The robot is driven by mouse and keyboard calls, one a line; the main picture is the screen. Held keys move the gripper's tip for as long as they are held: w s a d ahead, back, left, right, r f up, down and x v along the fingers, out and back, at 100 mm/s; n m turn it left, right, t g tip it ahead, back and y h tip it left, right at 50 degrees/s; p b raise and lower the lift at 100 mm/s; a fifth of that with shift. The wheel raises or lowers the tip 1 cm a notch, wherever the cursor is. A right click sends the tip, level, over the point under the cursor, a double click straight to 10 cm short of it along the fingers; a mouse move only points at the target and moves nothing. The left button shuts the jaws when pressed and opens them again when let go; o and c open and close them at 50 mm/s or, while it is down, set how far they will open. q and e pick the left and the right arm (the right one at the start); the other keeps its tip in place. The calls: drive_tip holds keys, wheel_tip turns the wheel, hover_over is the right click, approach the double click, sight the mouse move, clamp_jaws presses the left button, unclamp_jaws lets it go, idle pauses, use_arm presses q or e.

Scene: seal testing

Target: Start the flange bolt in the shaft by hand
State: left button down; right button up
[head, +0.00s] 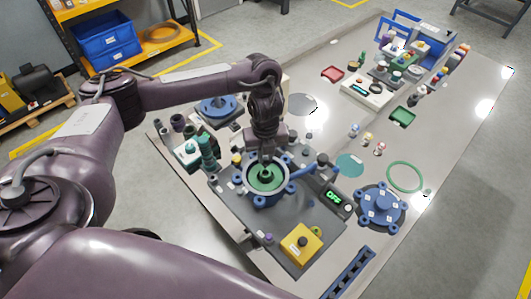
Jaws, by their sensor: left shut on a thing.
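My left gripper (265,160) points down over the blue round housing (249,187) on the dark test plate. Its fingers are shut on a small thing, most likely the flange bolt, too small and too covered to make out. Inside the housing is a green disc (276,184) with a dark ring and a shaft (265,175) at its centre. The fingertips are right over the shaft; I cannot tell whether the bolt touches it. My right gripper is out of view.
A yellow box with a black knob (301,243) stands at the plate's front. A display reading OFF (335,200) and a blue-handled lever (304,172) are to the right. A blue flange cover (380,206) and green ring (405,177) lie farther right. The table's middle is fairly clear.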

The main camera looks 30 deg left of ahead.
use_arm(q)
wheel_tip(320, 180, down, 2)
drive_tip(key=shift+f+b, duration=0.1)
drive_tip(key=shift+b, duration=0.45)
drive_tip(key=shift+r+n+p, duration=0.4)
drive_tip(key=shift+n+p, duration=0.05)
drive_tip(key=shift+n, duration=0.05)
drive_tip(key=n, duration=0.3)
drive_tip(key=shift+p, duration=0.35)
drive_tip(key=n+p, duration=0.4)
drive_tip(key=p, duration=0.1)
drive_tip(key=shift+r+n, duration=0.3)
drive_tip(key=shift+n, duration=0.1)
drive_tip(key=shift+d+f+n+p, duration=0.1)
drive_tip(key=shift+n+p, duration=0.3)
drive_tip(key=shift+n, duration=0.2)
drive_tip(key=shift+f+n, duration=0.15)
drive_tip(key=shift+n, duration=0.35)
drive_tip(key=shift+f+n, duration=0.1)
drive_tip(key=shift+n, duration=0.4)
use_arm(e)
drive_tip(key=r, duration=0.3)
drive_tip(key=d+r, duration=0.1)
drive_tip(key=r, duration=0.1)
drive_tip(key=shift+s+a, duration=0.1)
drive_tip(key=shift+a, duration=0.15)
